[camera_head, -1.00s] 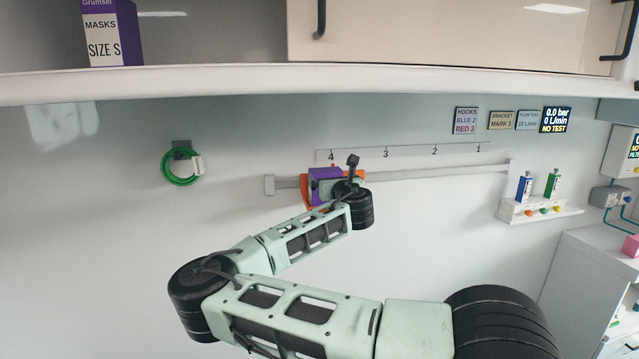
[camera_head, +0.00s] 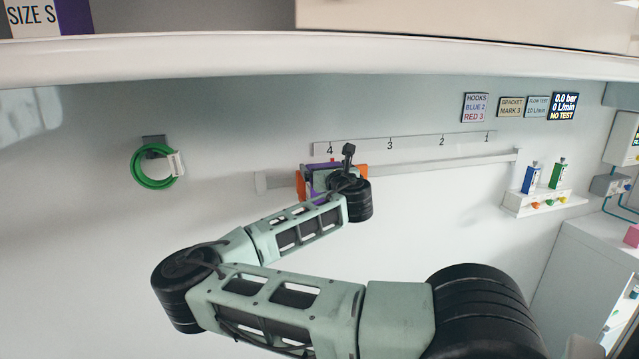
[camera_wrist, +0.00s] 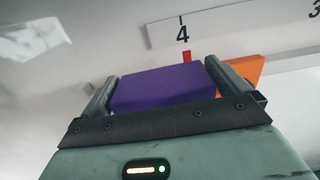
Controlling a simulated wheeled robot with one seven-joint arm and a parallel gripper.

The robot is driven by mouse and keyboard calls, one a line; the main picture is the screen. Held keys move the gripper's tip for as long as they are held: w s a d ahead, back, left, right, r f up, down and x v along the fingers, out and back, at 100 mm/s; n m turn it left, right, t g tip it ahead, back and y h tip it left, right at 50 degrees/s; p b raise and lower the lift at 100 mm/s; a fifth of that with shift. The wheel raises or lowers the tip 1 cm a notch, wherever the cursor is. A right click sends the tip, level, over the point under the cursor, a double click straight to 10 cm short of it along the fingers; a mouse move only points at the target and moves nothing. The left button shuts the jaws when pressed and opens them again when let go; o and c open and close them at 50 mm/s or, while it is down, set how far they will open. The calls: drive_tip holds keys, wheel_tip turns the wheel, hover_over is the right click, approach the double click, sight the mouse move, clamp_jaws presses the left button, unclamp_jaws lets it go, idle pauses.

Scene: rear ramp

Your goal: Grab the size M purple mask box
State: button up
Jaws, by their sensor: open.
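A purple block (camera_wrist: 165,88) with a plain face lies between the two fingers of my gripper (camera_wrist: 165,85) in the wrist view. No label shows on it, so I cannot tell if it is the size M mask box. My gripper (camera_head: 332,178) is open, at the wall rail below mark 4; my wrist partly hides it in the head view. An orange piece (camera_wrist: 245,70) shows behind the right finger, and orange (camera_head: 362,172) also shows in the head view. A white and purple mask box marked SIZE S (camera_head: 32,14) stands on the shelf at upper left, cut off by the frame.
The shelf edge (camera_head: 200,60) spans the top above my arm. A grey wall rail (camera_head: 440,160) runs right under a numbered strip (camera_head: 410,143). A green hose coil (camera_head: 152,168) hangs at left. A small wall shelf with bottles (camera_head: 545,198) is at right.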

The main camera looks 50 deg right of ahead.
drive_tip(key=shift+w, duration=0.1)
drive_tip(key=c, duration=1.1)
drive_tip(key=shift+o, duration=0.2)
drive_tip(key=shift+r, duration=0.1)
